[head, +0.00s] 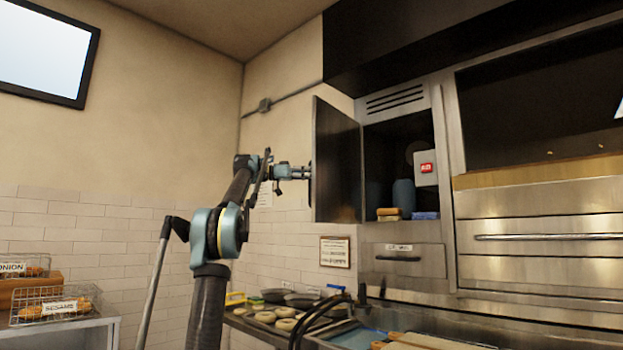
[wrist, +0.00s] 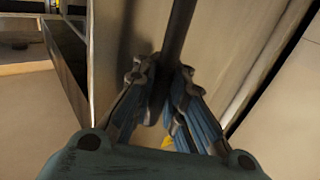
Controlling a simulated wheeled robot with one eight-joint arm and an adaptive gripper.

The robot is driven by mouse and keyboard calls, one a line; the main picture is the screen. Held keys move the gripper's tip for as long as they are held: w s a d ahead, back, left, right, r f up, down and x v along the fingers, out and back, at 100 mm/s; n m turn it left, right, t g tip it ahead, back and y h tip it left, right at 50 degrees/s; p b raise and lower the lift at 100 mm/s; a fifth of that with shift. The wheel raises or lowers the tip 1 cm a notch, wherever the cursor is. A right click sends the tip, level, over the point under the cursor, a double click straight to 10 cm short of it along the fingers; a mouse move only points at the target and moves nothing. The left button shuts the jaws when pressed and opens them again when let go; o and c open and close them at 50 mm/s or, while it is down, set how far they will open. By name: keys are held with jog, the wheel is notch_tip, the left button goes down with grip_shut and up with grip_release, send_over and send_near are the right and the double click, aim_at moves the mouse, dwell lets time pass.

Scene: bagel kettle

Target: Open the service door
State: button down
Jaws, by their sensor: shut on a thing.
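The service door (head: 337,165) is a dark panel hinged on the steel cabinet. It stands swung wide open to the left, and the compartment (head: 385,150) behind it is exposed. My gripper (head: 307,172) is at the door's outer side, near its left edge. In the wrist view my gripper (wrist: 161,78) is shut on a dark bar handle (wrist: 181,30), with one finger on each side of it. The handle is mostly hidden by the door in the head view.
Inside the compartment are a blue container (head: 403,194), yellowish blocks (head: 389,213), a blue item (head: 425,215) and a box with a red display (head: 426,169). A drawer (head: 403,259) sits below. Bagels (head: 265,317) and pans lie on the counter. Wire baskets (head: 55,305) stand left.

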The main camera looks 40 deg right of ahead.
jog(key=shift+w+a, duration=0.1)
jog(key=shift+a, duration=0.1)
jog(key=c, duration=1.6)
grip_release()
jog(key=shift+a+r, duration=0.15)
jog(key=shift+a, duration=0.05)
jog(key=shift+d, duration=0.1)
jog(key=shift+w, duration=0.1)
jog(key=v, duration=1.2)
